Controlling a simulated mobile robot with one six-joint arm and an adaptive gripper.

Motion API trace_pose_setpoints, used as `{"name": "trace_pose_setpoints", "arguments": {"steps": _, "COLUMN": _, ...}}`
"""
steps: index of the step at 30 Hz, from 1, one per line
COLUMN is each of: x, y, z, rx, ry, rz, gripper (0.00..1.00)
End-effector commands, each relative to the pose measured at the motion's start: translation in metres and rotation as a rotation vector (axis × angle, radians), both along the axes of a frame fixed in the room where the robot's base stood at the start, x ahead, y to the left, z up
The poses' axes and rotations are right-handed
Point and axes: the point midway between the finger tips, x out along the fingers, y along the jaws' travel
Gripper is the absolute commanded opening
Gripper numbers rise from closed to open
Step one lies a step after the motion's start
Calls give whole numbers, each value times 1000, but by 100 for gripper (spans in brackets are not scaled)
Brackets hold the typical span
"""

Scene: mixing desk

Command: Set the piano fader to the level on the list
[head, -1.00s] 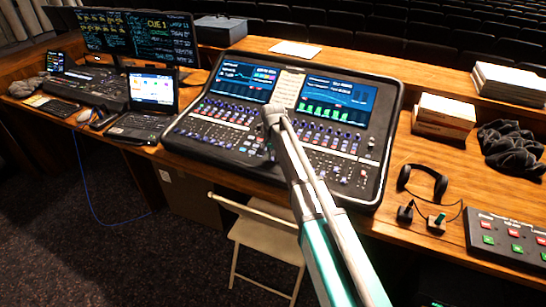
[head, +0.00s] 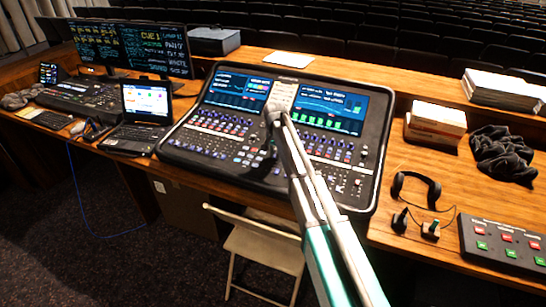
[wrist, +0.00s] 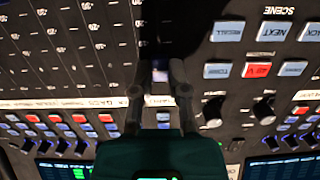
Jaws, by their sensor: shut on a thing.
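The mixing console (head: 205,146) stands on the desk with two lit screens and rows of knobs and faders. My gripper (head: 268,150) reaches down over its middle, pointing at the lower controls. In the wrist view my gripper (wrist: 160,66) has its two fingers close together on a small pale-blue fader cap (wrist: 160,74). I cannot read which channel this fader belongs to. A pale sheet (head: 283,96), perhaps the list, lies between the two screens; its writing is too small to read.
In the wrist view, scene buttons (wrist: 272,31) and knobs (wrist: 212,110) lie right of the fingers, and fader scales lie left. A laptop (head: 148,105) is left of the console. A headset (head: 416,187) and button box (head: 508,243) are right. A folding chair (head: 262,246) stands in front.

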Motion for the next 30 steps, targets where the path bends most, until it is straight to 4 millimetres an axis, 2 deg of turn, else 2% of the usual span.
{"name": "trace_pose_setpoints", "arguments": {"steps": 4, "x": 0, "y": 0, "z": 0, "rx": 0, "ry": 0, "rz": 0, "gripper": 0}}
{"name": "trace_pose_setpoints", "arguments": {"steps": 5, "x": 0, "y": 0, "z": 0, "rx": 0, "ry": 0, "rz": 0, "gripper": 22}}
{"name": "trace_pose_setpoints", "arguments": {"steps": 7, "x": -1, "y": 0, "z": 0, "rx": 0, "ry": 0, "rz": 0, "gripper": 35}}
{"name": "trace_pose_setpoints", "arguments": {"steps": 22, "x": -4, "y": 1, "z": -1, "rx": 0, "ry": 0, "rz": -1, "gripper": 36}}
{"name": "trace_pose_setpoints", "arguments": {"steps": 30, "x": -23, "y": 7, "z": -3, "rx": 0, "ry": 0, "rz": 0, "gripper": 36}}
